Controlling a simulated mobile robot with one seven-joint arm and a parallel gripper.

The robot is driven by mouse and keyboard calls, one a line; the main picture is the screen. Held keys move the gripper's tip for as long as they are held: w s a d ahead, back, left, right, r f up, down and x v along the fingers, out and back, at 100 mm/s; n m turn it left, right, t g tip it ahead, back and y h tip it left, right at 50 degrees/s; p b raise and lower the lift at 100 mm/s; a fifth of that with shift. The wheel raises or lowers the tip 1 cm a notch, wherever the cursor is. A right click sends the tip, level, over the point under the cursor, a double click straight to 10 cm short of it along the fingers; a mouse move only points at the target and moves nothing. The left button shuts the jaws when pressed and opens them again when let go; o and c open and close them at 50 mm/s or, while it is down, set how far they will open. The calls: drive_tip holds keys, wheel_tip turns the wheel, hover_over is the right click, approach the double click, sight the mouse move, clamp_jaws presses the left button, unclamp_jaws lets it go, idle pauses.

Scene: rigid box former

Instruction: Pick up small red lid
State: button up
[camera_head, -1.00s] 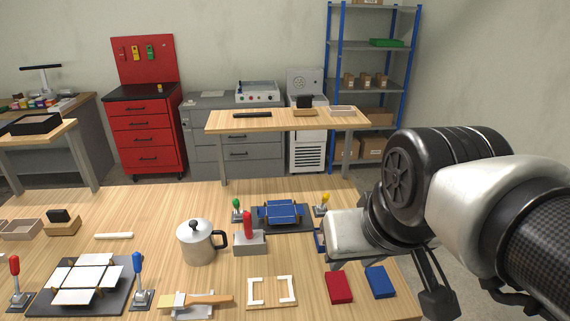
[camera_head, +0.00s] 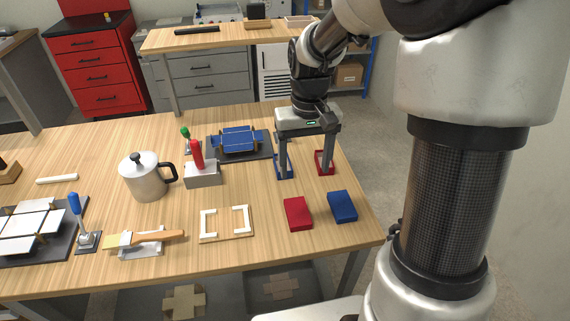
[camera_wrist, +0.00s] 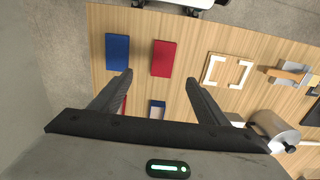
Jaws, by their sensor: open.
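The small red lid (camera_head: 298,213) is a flat solid red piece lying on the wooden table near its front right; it also shows in the wrist view (camera_wrist: 163,58). My gripper (camera_head: 306,174) is open and empty, fingers pointing down, behind the lid in the head view. In the wrist view the fingertips (camera_wrist: 158,76) are spread to either side of the lid's near end, apart from it. A small open red box (camera_head: 324,168) and a small open blue box (camera_head: 283,172) stand by my fingers, partly hidden by them. The fingers' height above the table is hard to tell.
A blue lid (camera_head: 342,206) lies just right of the red lid. A white corner-frame fixture (camera_head: 226,223) lies to its left. A blue folded former (camera_head: 238,142), a red-handled block (camera_head: 203,174) and a metal pot (camera_head: 146,178) stand further left. The table edge is close on the right.

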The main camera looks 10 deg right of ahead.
hover_over(298, 211)
drive_tip(key=f, duration=0.7)
drive_tip(key=f+b, duration=0.1)
drive_tip(key=f, duration=0.3)
drive_tip(key=shift+s+d+f, duration=0.3)
drive_tip(key=shift+f, duration=0.05)
drive_tip(key=shift+w+a+f, duration=0.1)
drive_tip(key=shift+w+f, duration=0.05)
drive_tip(key=shift+f, duration=0.75)
drive_tip(key=shift+w+a+f, duration=0.1)
drive_tip(key=shift+a+f, duration=0.05)
drive_tip(key=shift+f, duration=0.7)
drive_tip(key=shift+w+a+f, duration=0.1)
drive_tip(key=shift+w+f, duration=0.05)
drive_tip(key=shift+f, duration=0.75)
drive_tip(key=c, duration=1.1)
